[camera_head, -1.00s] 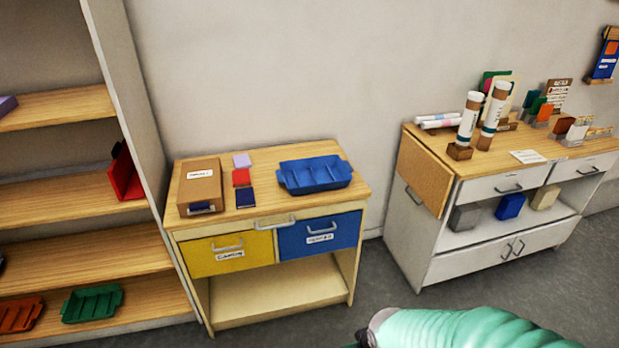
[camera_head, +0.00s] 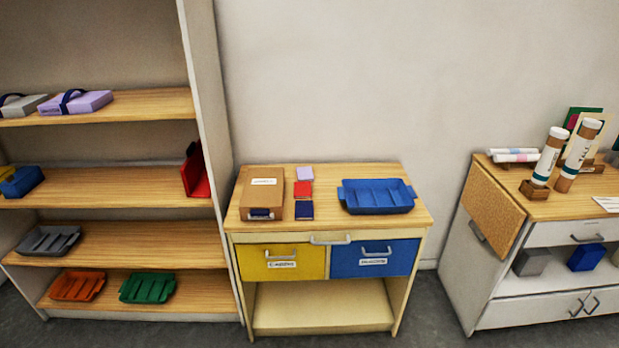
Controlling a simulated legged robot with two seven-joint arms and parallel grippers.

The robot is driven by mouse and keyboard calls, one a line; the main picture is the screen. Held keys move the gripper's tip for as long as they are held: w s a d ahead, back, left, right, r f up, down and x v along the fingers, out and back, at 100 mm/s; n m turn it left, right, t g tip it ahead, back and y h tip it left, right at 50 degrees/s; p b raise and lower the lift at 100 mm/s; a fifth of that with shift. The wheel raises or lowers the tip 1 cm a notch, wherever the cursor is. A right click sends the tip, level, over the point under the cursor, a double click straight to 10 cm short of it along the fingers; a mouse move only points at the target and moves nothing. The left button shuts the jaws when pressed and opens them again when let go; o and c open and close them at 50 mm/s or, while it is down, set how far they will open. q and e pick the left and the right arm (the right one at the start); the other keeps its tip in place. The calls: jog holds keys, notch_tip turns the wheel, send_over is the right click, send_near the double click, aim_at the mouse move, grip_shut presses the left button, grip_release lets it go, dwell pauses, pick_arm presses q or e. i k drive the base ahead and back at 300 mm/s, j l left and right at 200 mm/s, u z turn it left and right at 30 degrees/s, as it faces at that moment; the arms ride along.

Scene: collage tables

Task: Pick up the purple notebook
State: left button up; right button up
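A light purple, flat block-like item with a dark strap, which looks like the purple notebook (camera_head: 88,102), lies on the upper shelf of the shelf unit at the left. A small lilac square (camera_head: 305,173) lies on the small cabinet, above a red square and a dark blue square. Neither of my grippers shows in the head view now.
The shelf unit (camera_head: 208,120) holds a grey strapped item (camera_head: 22,106), a red holder (camera_head: 194,172) and several trays. The small cabinet (camera_head: 385,226) bears a cardboard box (camera_head: 262,190) and a blue tray (camera_head: 377,196). A white cabinet (camera_head: 470,270) stands right. Grey floor shows between the cabinets.

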aim_at(304, 174)
jog(key=i+l, duration=0.1)
jog(key=i, duration=1.05)
